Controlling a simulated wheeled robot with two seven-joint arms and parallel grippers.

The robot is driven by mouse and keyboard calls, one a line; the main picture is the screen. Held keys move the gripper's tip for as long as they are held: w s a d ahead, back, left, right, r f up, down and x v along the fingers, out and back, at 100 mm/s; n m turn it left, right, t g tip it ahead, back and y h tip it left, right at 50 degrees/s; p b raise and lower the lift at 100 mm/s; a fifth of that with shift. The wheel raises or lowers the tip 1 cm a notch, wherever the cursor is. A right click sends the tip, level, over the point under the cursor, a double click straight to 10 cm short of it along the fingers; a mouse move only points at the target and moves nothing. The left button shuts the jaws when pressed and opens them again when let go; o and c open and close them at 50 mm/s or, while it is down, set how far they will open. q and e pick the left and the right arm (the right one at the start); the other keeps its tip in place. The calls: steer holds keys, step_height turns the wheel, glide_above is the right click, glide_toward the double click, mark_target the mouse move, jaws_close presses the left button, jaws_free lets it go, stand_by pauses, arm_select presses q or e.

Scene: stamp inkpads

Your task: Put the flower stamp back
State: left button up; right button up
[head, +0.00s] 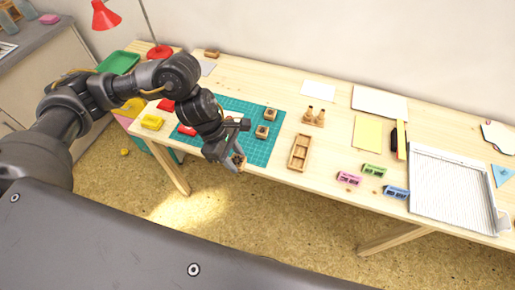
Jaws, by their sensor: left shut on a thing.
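My left gripper (236,157) is at the front edge of the teal cutting mat, shut on a small wooden stamp (239,162). The fingers hide part of the stamp, and its design is too small to read. Two similar wooden block stamps stand on the mat, one nearer (262,131) and one farther back (270,115). A wooden tray with compartments (290,165) lies to the right of the mat and looks empty. My right gripper is out of view.
Pink (348,178), green (374,170) and blue (395,192) pads lie to the right of the tray. A wooden holder with pegs (313,117) stands behind it. A paper trimmer (455,190) fills the right. A red lamp (159,52) stands at the back left.

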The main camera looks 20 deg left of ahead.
arm_select(q)
steer(key=w+f+b, duration=0.3)
steer(key=w, duration=0.1)
steer(key=w+d+f+b, duration=0.1)
steer(key=w+f+b, duration=0.2)
steer(key=w, duration=0.1)
steer(key=w+d+f+b, duration=0.1)
steer(key=w+f+b, duration=0.2)
steer(key=w, duration=0.2)
steer(key=shift+f, duration=0.15)
steer(key=shift+w+f, duration=0.1)
steer(key=shift+w, duration=0.1)
steer(key=f, duration=0.1)
steer(key=f+b, duration=0.2)
steer(key=shift+w, duration=0.25)
steer(key=shift+f, duration=0.35)
steer(key=shift+r, duration=0.1)
